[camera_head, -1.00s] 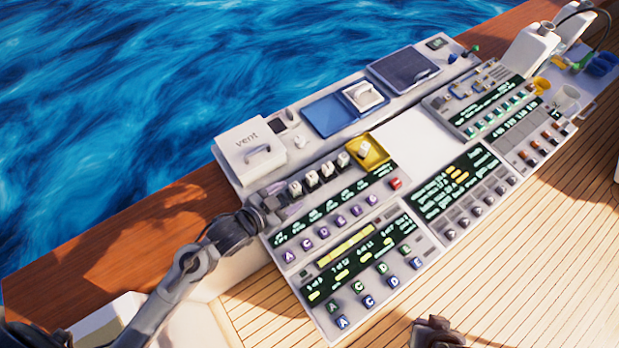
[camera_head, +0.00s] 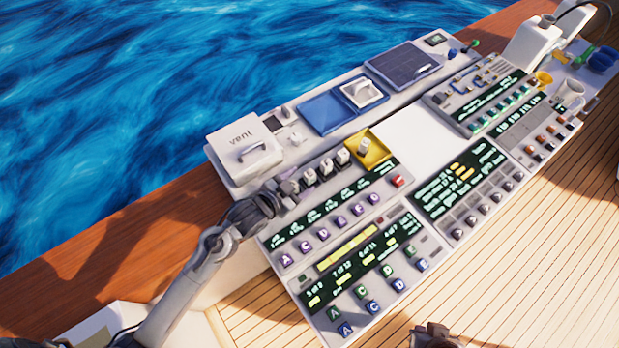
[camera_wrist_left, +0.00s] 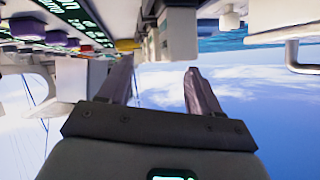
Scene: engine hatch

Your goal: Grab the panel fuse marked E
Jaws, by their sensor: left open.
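A row of white fuse-like blocks with dark parts (camera_head: 325,168) stands on the upper left of the console. Another white block sits in the yellow tray (camera_head: 376,157) at the row's right end. I cannot read an E on any block. My left gripper (camera_head: 286,190) is at the row's left end, partly hidden by its own wrist. In the left wrist view its two fingers (camera_wrist_left: 160,68) are apart with nothing between them. A pale block (camera_wrist_left: 178,34) shows just beyond the fingertips. A dark part at the bottom edge may be my right gripper (camera_head: 434,337).
Lettered purple, green and blue buttons (camera_head: 360,293) and dark displays cover the panels in front. A blank white area (camera_head: 418,138) lies right of the yellow tray. Water lies beyond the wooden rail (camera_head: 120,235).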

